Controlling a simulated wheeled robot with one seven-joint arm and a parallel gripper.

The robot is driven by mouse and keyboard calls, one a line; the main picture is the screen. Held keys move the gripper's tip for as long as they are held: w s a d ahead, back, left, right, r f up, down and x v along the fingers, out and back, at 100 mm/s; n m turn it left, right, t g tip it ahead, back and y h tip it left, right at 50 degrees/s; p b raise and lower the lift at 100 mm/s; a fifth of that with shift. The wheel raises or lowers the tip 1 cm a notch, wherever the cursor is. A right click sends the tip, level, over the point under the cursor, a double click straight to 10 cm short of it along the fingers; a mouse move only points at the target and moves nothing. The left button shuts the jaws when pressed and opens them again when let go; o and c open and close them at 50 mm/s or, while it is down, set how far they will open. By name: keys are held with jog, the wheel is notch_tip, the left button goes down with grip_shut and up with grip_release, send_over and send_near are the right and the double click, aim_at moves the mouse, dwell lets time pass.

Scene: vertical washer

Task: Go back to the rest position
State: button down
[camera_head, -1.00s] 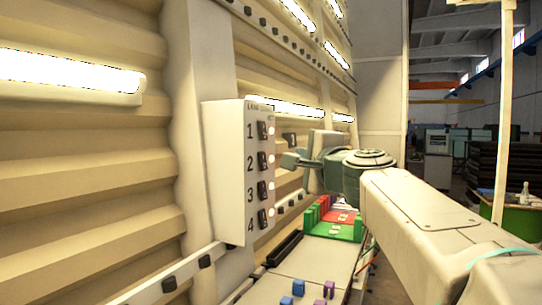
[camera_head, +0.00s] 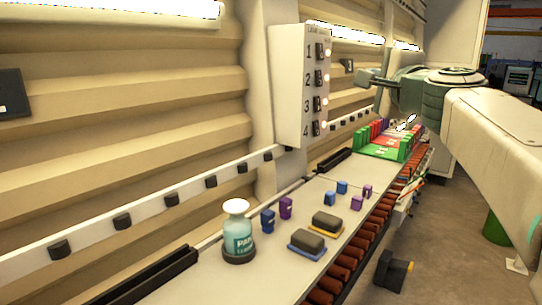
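My gripper (camera_head: 376,79) is at the upper right, at the end of my pale arm with its dark green wrist. It points left toward the white switch panel (camera_head: 290,95), which carries numbered switches 1 to 4 with lit lamps. The fingers seem to be apart from the panel, off its right side. They are small and seen from the side, so I cannot tell whether they are open or shut. I see nothing held in them.
A long bench (camera_head: 190,285) runs along the ribbed wall. On it stand a labelled bottle (camera_head: 238,232), two dark sponge-like blocks (camera_head: 307,241), several small blue and purple blocks, and red and green trays (camera_head: 384,148) below my gripper.

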jog(key=s+a+f+n+g+y, duration=0.1)
jog(key=s+a+f+n+g, duration=0.15)
jog(key=f, duration=0.45)
jog(key=s+a+f+n+g+y, duration=0.1)
jog(key=a+f+n+g, duration=0.25)
jog(key=f, duration=0.35)
jog(key=s+f+n+g+h, duration=0.2)
jog(key=s+f+n+g, duration=0.2)
jog(key=s+f, duration=0.6)
jog(key=s+f+n+g+h, duration=0.2)
jog(key=s+f+n+g, duration=0.3)
jog(key=s+f, duration=0.5)
notch_tip(320, 180, down, 8)
jog(key=shift+s+d+n, duration=0.25)
jog(key=shift+d+n, duration=0.2)
jog(key=shift+n, duration=0.75)
